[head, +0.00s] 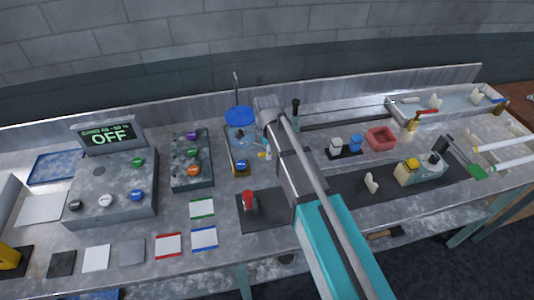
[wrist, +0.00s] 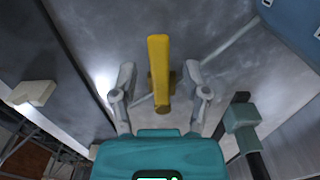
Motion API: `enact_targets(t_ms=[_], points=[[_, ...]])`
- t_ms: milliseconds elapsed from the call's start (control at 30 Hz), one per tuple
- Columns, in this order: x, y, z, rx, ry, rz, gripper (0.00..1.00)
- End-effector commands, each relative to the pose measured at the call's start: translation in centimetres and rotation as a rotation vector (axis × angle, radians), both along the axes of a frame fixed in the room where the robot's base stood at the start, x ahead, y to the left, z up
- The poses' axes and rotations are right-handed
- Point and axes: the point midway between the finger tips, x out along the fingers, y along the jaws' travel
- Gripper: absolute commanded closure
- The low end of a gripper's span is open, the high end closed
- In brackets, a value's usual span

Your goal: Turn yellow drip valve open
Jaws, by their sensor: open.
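The yellow drip valve handle (wrist: 158,60) is a long yellow bar in the middle of the wrist view, with a darker yellow stem by its lower end. My gripper (wrist: 159,82) is open, with one grey finger on each side of the handle. Gaps show between the handle and both fingers. In the head view a small yellow piece (head: 262,155) shows beside my arm, likely the same valve. My gripper is mostly hidden behind my arm there.
In the wrist view, a grey-green block with a dark rod (wrist: 242,125) stands close right of my gripper. A pale block (wrist: 32,93) is at left. In the head view, a blue basin (head: 240,116) and a button box (head: 192,160) stand left of my arm.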

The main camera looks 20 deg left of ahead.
Motion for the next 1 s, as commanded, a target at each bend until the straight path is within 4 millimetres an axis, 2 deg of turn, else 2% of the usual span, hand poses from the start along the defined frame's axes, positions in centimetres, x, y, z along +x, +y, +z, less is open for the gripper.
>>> enact_targets(t_ms=[400, 700, 733, 1000], points=[[0.00, 0.00, -0.18, 0.000, 0.000, 0.000, 0.42], [0.01, 0.01, -0.18, 0.000, 0.000, 0.000, 0.98], [0.01, 0.01, -0.18, 0.000, 0.000, 0.000, 1.00], [-0.01, 0.02, -0.18, 0.000, 0.000, 0.001, 1.00]])
